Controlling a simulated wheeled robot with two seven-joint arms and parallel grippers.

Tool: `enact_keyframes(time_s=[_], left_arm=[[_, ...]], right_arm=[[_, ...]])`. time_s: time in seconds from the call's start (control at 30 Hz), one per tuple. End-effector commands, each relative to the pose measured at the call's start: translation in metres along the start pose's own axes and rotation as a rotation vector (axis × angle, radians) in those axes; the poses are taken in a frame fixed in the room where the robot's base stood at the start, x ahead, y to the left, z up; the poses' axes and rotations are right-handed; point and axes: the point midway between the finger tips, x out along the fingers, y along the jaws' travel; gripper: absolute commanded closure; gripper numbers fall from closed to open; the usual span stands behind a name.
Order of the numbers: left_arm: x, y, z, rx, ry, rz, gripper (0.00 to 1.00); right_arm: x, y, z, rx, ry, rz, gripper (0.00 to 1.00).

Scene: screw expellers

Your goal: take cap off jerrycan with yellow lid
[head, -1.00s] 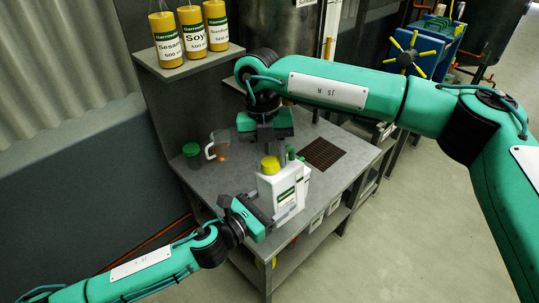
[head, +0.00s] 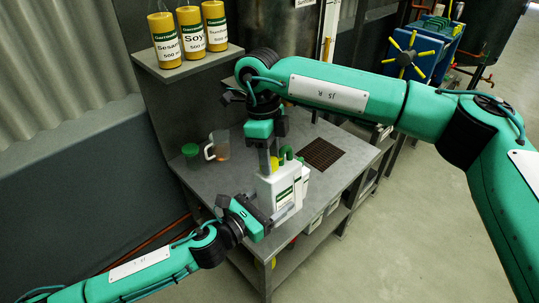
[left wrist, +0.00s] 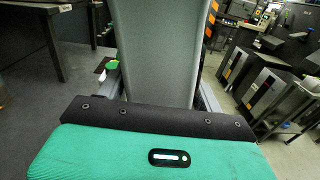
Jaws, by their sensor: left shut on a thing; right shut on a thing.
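The white jerrycan (head: 276,192) with a green label stands upright near the front edge of the grey table. Its yellow lid (head: 274,163) is mostly hidden by my right gripper's fingers. My right gripper (head: 266,165) points down from above and is shut on the yellow lid. My left gripper (head: 262,213) is shut on the lower body of the jerrycan from the left front. In the left wrist view the jerrycan body (left wrist: 160,50) fills the space between the fingers. I cannot tell whether the lid is still seated on the neck.
A second container with a green cap (head: 286,152) stands close behind the jerrycan. A clear jug (head: 218,145) and a green-topped jar (head: 191,151) stand at the back left of the table (head: 225,185). A dark grate (head: 322,153) lies at the right. Yellow bottles (head: 191,28) stand on a shelf.

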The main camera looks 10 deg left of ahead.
Motion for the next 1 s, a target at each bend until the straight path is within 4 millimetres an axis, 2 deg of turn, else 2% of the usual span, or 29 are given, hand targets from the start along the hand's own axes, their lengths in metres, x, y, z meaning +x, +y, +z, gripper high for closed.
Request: enact_keyframes(time_s=[0.03, 0.2, 0.23, 0.3, 0.33, 0.67, 1.0], left_arm=[[0.0, -0.009, 0.004, 0.007, -0.013, -0.022, 0.96], [0.0, -0.01, 0.004, 0.006, -0.013, -0.023, 0.96], [0.001, -0.01, 0.004, 0.006, -0.013, -0.023, 0.96], [0.0, -0.01, 0.004, 0.005, -0.012, -0.022, 0.96], [0.0, -0.009, 0.004, 0.004, -0.012, -0.021, 0.96], [0.0, -0.005, 0.003, 0.003, -0.007, -0.012, 0.96], [0.0, -0.004, 0.002, 0.002, -0.006, -0.01, 0.96]], right_arm=[[0.0, 0.002, 0.004, -0.007, -0.012, -0.002, 0.91], [0.0, 0.002, 0.005, -0.006, -0.013, -0.002, 0.9], [0.0, 0.002, 0.005, -0.006, -0.013, -0.002, 0.57], [0.0, 0.002, 0.004, -0.005, -0.011, -0.001, 0.43], [0.0, 0.002, 0.004, -0.005, -0.011, -0.001, 0.41], [-0.004, 0.001, 0.003, -0.001, -0.008, -0.001, 0.41], [-0.043, 0.0, 0.002, 0.0, -0.007, -0.002, 0.41]])
